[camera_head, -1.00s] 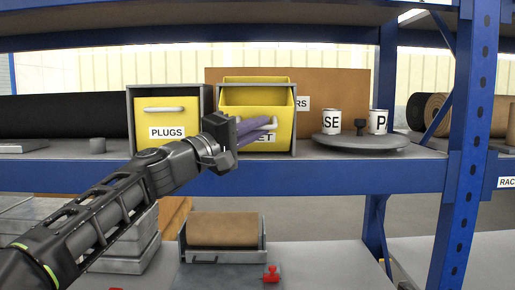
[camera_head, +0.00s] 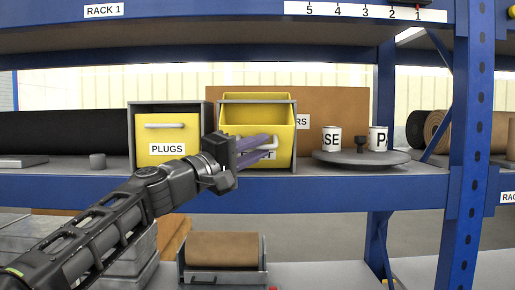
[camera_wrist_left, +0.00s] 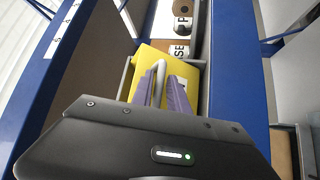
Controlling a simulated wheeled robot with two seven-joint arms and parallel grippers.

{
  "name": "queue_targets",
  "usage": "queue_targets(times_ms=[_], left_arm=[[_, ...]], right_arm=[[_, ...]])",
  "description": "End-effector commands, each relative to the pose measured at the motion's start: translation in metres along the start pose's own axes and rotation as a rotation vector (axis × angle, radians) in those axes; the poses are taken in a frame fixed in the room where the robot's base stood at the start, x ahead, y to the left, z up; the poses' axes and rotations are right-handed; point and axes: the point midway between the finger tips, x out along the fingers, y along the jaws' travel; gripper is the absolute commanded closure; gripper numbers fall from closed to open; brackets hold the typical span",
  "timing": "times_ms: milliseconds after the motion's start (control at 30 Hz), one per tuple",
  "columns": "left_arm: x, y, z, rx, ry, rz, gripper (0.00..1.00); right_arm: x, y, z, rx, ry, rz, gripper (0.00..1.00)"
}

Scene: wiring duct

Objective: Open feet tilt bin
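The feet bin (camera_head: 285,110) is yellow and sits in a grey housing on the blue shelf, right of the PLUGS bin (camera_head: 155,132). Its front leans outward and its open top shows; the label is mostly hidden behind my fingers, with only its last letter showing. My left gripper (camera_head: 272,148) is at the front of this bin, its purple fingers spread apart on either side of the pale handle. In the left wrist view the yellow bin (camera_wrist_left: 186,68) lies ahead and its handle (camera_wrist_left: 160,70) shows between the fingers. My right gripper is not in view.
A round grey turntable (camera_head: 362,158) with white labelled cups (camera_head: 331,139) stands to the right on the same shelf. A blue upright (camera_head: 468,130) is farther right. A brown roll in a holder (camera_head: 222,249) sits below. The PLUGS bin is closed.

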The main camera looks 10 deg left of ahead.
Motion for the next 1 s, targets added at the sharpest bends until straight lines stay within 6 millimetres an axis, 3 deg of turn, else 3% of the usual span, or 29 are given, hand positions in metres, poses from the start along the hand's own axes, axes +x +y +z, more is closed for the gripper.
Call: queue_targets(times_ms=[267, 700, 1000], left_arm=[[-0.011, -0.001, 0.000, 0.001, 0.001, 0.001, 0.80], [-0.074, -0.001, 0.000, 0.001, 0.002, 0.000, 0.80], [-0.078, 0.000, 0.000, 0.000, 0.000, 0.000, 0.80]], right_arm=[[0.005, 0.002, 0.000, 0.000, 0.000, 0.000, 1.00], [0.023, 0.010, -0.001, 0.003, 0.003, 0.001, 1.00], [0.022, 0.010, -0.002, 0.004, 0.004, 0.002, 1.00]])
